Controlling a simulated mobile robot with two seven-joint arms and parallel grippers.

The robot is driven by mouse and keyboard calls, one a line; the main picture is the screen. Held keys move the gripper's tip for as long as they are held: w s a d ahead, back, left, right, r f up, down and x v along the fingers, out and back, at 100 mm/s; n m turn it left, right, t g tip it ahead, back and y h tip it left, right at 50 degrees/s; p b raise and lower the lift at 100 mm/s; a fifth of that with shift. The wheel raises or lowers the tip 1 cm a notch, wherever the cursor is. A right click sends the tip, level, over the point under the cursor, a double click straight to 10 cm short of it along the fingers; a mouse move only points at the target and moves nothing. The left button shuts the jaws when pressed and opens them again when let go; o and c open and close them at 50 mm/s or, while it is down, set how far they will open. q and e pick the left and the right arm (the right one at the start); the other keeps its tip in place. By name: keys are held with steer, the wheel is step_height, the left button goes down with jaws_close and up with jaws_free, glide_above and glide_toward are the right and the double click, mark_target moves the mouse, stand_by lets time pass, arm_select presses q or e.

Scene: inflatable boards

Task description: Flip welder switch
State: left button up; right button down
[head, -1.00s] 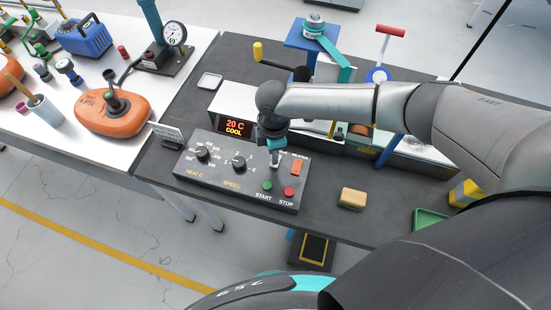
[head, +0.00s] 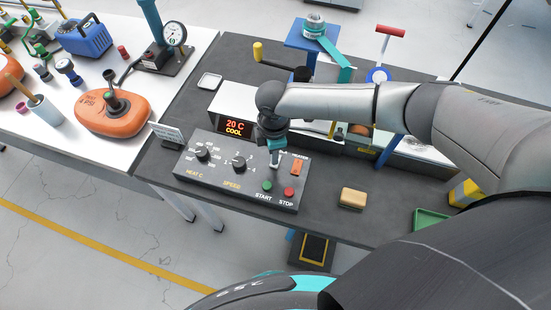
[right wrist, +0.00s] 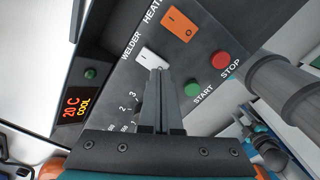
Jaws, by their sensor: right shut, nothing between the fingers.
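The welder switch (right wrist: 153,60) is a pale rocker on the dark control panel, beside its WELDER label in the right wrist view. My right gripper (right wrist: 158,72) is shut and empty, with its fingertips at the lower edge of this switch. I cannot tell whether they touch it or hover just over it. In the head view my right gripper (head: 275,163) points down at the control panel (head: 210,177) and mostly hides the switch. My left gripper is not in view.
The orange heater switch (right wrist: 178,24) is close beside the welder switch. The green start button (right wrist: 192,88) and red stop button (right wrist: 221,60) are also near. A display (head: 234,127) reads 20 C COOL behind the panel. A tan block (head: 352,198) lies to the right.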

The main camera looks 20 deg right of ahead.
steer(key=shift+f+b, duration=0.7)
steer(key=shift+f, duration=0.35)
stand_by(0.8)
step_height(320, 180, up, 7)
steer(key=p, duration=0.7)
steer(key=shift+r+p, duration=0.1)
steer(key=shift+p, duration=0.25)
steer(key=shift+s, duration=0.1)
